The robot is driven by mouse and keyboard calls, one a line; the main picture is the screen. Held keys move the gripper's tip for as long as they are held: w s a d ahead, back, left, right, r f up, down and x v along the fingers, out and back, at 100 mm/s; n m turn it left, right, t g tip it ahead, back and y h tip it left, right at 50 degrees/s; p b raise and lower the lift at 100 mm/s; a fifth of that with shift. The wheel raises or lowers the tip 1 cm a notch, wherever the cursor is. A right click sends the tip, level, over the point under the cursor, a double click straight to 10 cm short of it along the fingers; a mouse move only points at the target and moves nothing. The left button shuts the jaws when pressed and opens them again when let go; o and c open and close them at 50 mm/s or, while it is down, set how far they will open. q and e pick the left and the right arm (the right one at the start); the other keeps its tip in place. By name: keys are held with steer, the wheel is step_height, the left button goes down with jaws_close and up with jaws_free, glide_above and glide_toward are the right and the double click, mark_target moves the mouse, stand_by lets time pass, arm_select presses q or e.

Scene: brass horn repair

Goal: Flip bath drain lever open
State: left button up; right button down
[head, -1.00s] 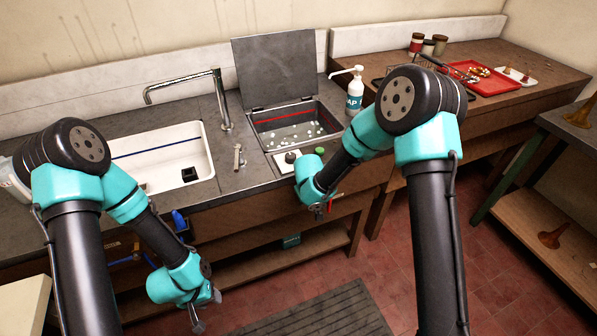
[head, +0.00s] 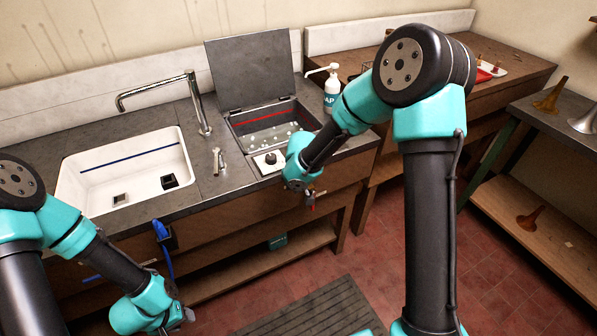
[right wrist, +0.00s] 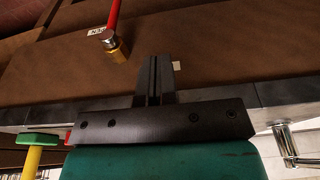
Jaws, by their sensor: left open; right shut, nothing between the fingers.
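The bath drain lever is a red handle on a brass fitting (right wrist: 116,48) in the right wrist view, beside a small partly readable label. My right gripper (right wrist: 155,62) is shut and empty. Its fingertips are close to the brass fitting, apart from it in the picture. In the head view the right gripper is largely hidden by its own wrist. My left gripper (head: 187,316) is open and low at the bottom left, away from the lever.
A white sink (head: 75,186) with a tall tap (head: 203,105) stands left of the bath. A soap bottle (head: 331,93) stands behind my right forearm. A blue hose (head: 164,250) hangs at the counter front. The red-tiled floor (head: 410,215) at right is open.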

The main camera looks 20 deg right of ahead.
step_height(320, 180, up, 8)
steer(key=s, duration=0.1)
steer(key=shift+s, duration=0.3)
steer(key=shift+d, duration=0.1)
steer(key=s+d+f+m+y, duration=0.1)
steer(key=s+f, duration=0.9)
steer(key=f, duration=0.3)
steer(key=s+d+f+m+g+y, duration=0.1)
steer(key=s+f+m+y, duration=0.1)
steer(key=s+f, duration=0.9)
step_height(320, 180, down, 2)
steer(key=shift+s+f, duration=0.15)
steer(key=shift+f, duration=0.1)
